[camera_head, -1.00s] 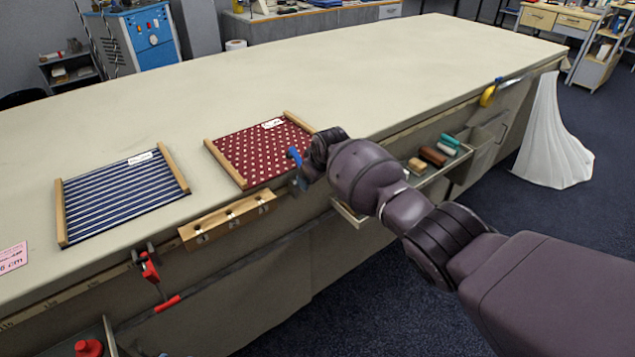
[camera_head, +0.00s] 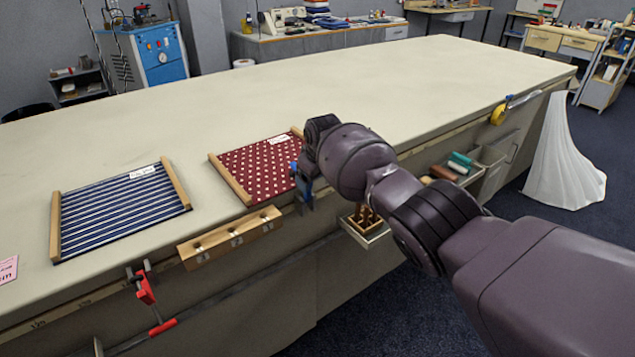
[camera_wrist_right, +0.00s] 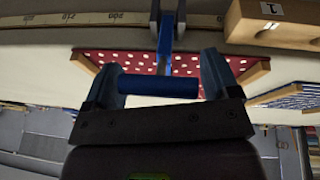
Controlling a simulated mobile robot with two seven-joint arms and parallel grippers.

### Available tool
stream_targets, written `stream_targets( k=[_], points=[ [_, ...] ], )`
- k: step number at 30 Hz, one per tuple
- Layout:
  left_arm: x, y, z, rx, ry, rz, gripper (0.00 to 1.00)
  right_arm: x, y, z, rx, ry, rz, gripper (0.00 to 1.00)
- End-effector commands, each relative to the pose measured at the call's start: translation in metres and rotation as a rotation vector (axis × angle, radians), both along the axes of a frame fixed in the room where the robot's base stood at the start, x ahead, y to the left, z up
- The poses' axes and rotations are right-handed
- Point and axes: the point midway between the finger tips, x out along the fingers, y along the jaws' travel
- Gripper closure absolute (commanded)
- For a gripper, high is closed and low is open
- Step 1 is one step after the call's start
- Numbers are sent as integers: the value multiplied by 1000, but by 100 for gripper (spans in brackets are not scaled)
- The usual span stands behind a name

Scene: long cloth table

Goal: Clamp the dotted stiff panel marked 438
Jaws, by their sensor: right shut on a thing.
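The red panel with white dots (camera_head: 252,167) lies flat on the cloth table, wooden strips at two ends. Its white label is too small to read. My right gripper (camera_head: 306,182) is at the table's front edge, by the panel's near right corner. It is shut on the blue bar of a clamp (camera_wrist_right: 158,86). The clamp's grey jaws are near the numbered table edge in the right wrist view. Whether they grip the panel or edge, I cannot tell. The dotted panel (camera_wrist_right: 135,63) shows behind the clamp. My left gripper is not in view.
A blue striped panel (camera_head: 120,211) lies to the left. A red clamp (camera_head: 146,288) hangs at the front edge. A wooden block with holes (camera_head: 230,238) is fixed along the edge. A small open tray (camera_head: 364,229) is below my right wrist. The table's far part is clear.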

Motion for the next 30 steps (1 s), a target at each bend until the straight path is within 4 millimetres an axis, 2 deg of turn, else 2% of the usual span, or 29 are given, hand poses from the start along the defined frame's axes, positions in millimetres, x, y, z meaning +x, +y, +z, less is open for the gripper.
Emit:
stream_targets(
  k=[1, 6, 16, 28, 29, 30],
  points=[
    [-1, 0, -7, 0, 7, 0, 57, 1, 5, -3, 6, 1, 2, 61],
    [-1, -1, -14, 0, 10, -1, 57, 5, 8, 2, 7, 0, 1, 61],
    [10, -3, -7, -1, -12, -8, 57, 9, 10, 6, 7, 0, 1, 62],
    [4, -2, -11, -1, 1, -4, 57, 10, 11, 9, 9, -8, 2, 62],
    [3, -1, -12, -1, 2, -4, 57, 10, 11, 9, 9, -8, 2, 16],
    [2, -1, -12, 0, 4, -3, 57, 10, 11, 9, 8, -8, 3, 10]
  ],
)
